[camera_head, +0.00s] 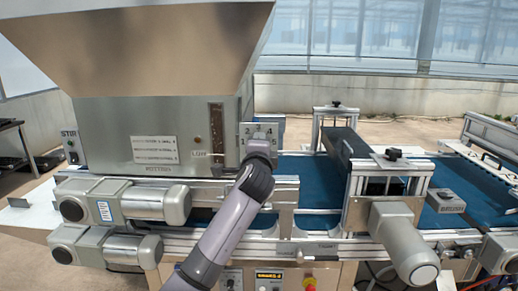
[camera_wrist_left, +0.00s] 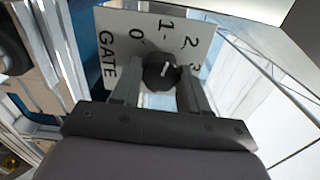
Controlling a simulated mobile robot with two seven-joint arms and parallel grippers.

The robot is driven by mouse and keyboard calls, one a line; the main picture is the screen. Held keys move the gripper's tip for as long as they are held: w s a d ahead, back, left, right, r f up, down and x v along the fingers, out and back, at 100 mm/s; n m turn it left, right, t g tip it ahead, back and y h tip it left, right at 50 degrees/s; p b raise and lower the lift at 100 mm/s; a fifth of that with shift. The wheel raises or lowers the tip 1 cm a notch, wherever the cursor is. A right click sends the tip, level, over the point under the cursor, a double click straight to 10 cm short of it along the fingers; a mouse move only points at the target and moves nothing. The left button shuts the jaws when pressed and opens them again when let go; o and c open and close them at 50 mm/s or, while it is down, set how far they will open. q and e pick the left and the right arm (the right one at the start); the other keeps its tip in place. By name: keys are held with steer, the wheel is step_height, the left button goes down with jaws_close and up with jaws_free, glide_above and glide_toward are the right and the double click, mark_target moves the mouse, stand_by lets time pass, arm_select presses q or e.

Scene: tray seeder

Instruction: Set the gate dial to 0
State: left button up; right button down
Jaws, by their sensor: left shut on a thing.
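The gate dial plate (camera_wrist_left: 118,40) is white, with GATE and the numbers 0, 1, 2 and 3 readable in the left wrist view. Its dark round knob (camera_wrist_left: 160,72) carries a short white mark, which points to the upper right, roughly toward 2 or 3; I cannot tell exactly which. My left gripper (camera_wrist_left: 161,80) is shut on the knob, a finger on each side. In the head view the dial plate (camera_head: 262,130) is on the right side of the seeder's metal body, and my left wrist hides the knob. My right gripper is not in view.
The seeder's metal hopper (camera_head: 140,40) rises above the dial at the left. A blue conveyor belt (camera_head: 310,180) runs to the right below it, under a metal crossbar unit (camera_head: 385,180). Grey motors (camera_head: 130,203) stick out at the front left.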

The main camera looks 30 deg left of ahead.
arm_select(q)
steer(key=n+b, duration=0.2)
steer(key=n, duration=0.9)
steer(key=shift+n, duration=0.5)
steer(key=shift+r, duration=0.1)
steer(key=o, duration=1.1)
steer(key=shift+c, duration=0.2)
steer(key=b+v, duration=0.1)
steer(key=v, duration=0.6)
steer(key=shift+s, duration=0.15)
